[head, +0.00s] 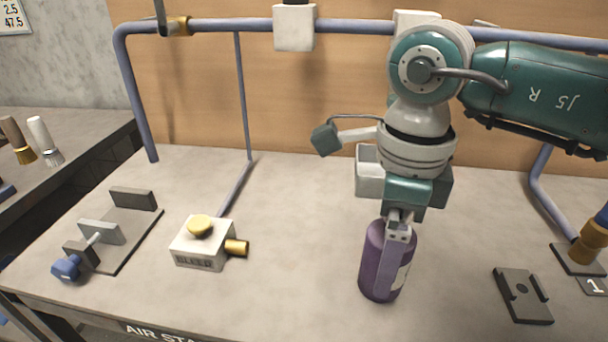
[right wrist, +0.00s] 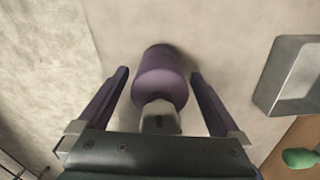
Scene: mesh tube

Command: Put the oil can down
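The oil can is a purple cylinder (head: 378,265) with a pale label on its side. It appears upright on the grey bench, right of centre in the head view. In the right wrist view the oil can (right wrist: 161,82) lies between the two fingers, with a visible gap on each side. My right gripper (head: 400,230) points down over the can's top; it is open, with its fingers on either side of the can in the right wrist view (right wrist: 159,73). My left gripper is not in view.
A white box with a yellow button (head: 200,240) and a fixture with a blue knob (head: 103,232) stand at the left. A dark bracket (head: 522,295) lies at the right. A grey open bin (head: 369,178) is behind my gripper. The bench (head: 300,240) is clear left of the can.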

